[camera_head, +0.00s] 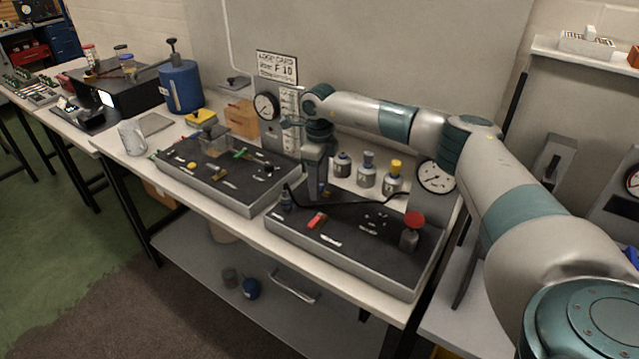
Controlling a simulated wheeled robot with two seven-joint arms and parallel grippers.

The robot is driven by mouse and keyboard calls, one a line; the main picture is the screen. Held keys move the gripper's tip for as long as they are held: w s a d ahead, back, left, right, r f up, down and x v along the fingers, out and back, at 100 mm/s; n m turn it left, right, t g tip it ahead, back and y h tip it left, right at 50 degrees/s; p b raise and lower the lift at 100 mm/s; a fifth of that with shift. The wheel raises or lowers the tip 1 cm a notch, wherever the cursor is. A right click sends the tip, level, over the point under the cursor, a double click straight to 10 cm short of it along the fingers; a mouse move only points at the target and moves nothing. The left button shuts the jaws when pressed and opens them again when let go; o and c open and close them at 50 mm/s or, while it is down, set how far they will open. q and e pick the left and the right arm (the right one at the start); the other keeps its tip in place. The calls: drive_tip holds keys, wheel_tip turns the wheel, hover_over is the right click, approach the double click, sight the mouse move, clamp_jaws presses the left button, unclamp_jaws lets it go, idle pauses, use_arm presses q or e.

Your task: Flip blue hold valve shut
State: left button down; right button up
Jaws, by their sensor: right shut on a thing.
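My right gripper (317,185) reaches down from the arm at the back left of the right-hand dark board (345,255). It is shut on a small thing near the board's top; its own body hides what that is. I cannot clearly make out the blue hold valve. A small dark blue fitting (287,201) stands just left of the gripper at the board's left corner. A red-handled valve (317,220) sits in front of the gripper, apart from it. My left gripper is not in view.
A black hose or bar (365,203) curves across the right board towards a grey post with a red round top (413,219). Several small bottles (367,170) and a dial (436,177) stand behind. A second board (225,175) with a green lever lies left. A blue cylinder (181,88) stands further left.

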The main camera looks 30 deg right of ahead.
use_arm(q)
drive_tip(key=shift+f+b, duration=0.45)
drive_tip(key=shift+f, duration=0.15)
use_arm(e)
drive_tip(key=shift+w+m, duration=0.2)
drive_tip(key=shift+m, duration=1.1)
drive_tip(key=o, duration=1)
drive_tip(key=shift+a, duration=0.1)
drive_tip(key=shift+o, duration=0.2)
drive_tip(key=shift+r, duration=0.2)
drive_tip(key=shift+r+b, duration=0.35)
drive_tip(key=shift+r, duration=0.35)
use_arm(q)
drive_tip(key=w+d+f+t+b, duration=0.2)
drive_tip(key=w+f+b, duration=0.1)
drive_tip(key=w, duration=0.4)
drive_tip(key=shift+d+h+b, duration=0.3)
drive_tip(key=shift+b, duration=0.25)
use_arm(e)
wheel_tip(320, 180, up, 16)
drive_tip(key=shift+f, duration=0.15)
